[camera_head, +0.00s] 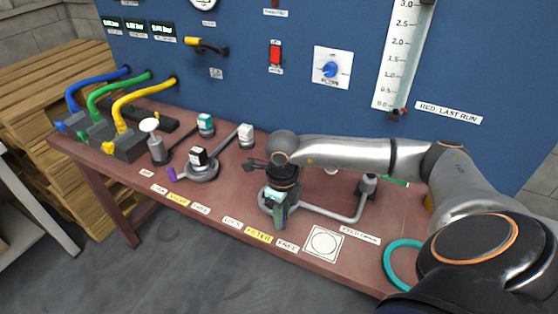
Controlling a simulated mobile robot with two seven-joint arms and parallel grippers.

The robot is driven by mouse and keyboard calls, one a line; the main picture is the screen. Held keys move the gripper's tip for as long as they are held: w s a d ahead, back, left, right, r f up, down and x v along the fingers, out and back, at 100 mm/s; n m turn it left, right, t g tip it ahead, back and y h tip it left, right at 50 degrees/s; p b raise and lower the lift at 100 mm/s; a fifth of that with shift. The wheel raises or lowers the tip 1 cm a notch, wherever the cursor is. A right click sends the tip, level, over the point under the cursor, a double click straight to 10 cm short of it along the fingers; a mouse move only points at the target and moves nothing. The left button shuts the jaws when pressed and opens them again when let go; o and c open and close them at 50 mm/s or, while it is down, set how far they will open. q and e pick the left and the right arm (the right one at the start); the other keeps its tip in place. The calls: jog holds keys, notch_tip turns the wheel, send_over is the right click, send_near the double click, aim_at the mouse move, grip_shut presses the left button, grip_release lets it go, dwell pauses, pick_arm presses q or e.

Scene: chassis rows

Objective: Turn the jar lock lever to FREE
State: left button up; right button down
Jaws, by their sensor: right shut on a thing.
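My right gripper (275,205) points down over the middle station of the bench and is shut on a handle with green and purple parts (281,220), which it partly hides. This handle seems to be the lever of that station, and its lower end points toward the front edge. In front of it lie labels that seem to read LOCK (232,222), FILTER (258,236) and FREE (287,246). A second lever with a purple tip (172,174) stands at the left station and points left. My left gripper is out of view.
A grey pipe (335,218) bends beside my right gripper. A white square pad (323,243) and a teal ring (395,262) lie to the right. Blue, green and yellow hoses (140,94) fill the left end. A blue panel (290,20) rises behind.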

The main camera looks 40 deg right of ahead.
dwell(0.4)
jog(key=c, duration=0.7)
grip_release()
notch_tip(320, 180, up, 13)
jog(key=shift+f, duration=0.15)
